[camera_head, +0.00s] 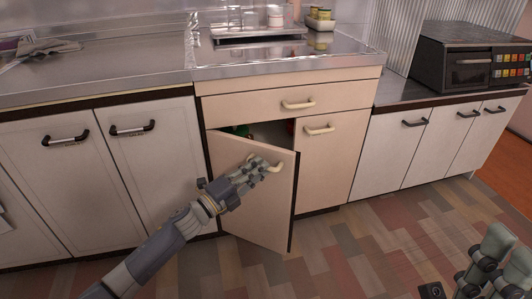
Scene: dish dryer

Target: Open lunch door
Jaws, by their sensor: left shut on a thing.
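A beige cabinet door (258,212) under the counter stands partly open, swung out toward me, hinged on its left side. My left gripper (270,165) is shut on the door's cream handle (277,166), near the door's upper right corner. The fingers cover most of the handle. A dark gap shows above and right of the door, with a small green thing (241,130) inside. My right arm shows at the lower right edge, and I cannot make out its gripper's fingertips.
The right-hand beige door (326,160) and the drawer (290,103) above are shut. White cabinets stand on both sides. A dish rack (262,35) and a dark microwave (468,58) are on the counter. The patterned floor (370,240) in front is clear.

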